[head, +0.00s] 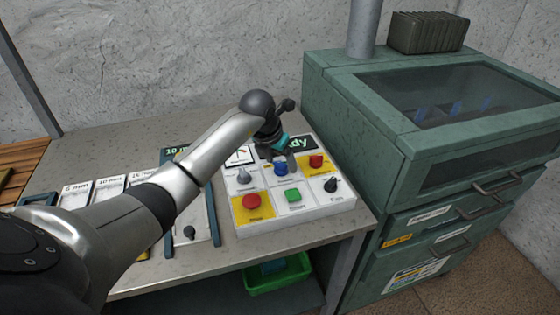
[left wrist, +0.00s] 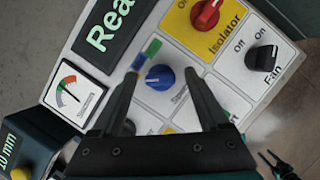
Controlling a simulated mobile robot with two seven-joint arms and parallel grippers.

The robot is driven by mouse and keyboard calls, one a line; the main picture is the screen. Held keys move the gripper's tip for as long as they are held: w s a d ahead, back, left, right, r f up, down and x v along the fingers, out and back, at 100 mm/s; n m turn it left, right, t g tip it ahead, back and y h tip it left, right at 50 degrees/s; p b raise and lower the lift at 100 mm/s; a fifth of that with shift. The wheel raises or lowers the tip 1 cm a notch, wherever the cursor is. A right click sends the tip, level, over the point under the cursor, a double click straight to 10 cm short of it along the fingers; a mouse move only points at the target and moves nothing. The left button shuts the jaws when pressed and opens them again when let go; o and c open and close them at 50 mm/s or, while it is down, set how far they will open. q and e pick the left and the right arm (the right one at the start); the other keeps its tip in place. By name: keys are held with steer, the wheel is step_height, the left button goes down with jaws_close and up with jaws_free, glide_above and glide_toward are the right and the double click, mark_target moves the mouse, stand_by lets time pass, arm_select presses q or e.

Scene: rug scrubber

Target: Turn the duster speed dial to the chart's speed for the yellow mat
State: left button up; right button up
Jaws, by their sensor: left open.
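A white pointer mark shows on the dial. A chart-like sheet (head: 415,273) is on the green cabinet, its text unreadable. I cannot make out a yellow mat for certain.
Close to the dial are a red isolator knob (left wrist: 207,14), a black fan knob (left wrist: 262,57), a gauge (left wrist: 70,90), a red button (head: 251,201) and a green button (head: 292,195). The green cabinet (head: 345,115) stands right of the bench; a green bin (head: 278,282) is below.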

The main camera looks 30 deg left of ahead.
arm_select(q)
jaws_close()
stand_by(0.6)
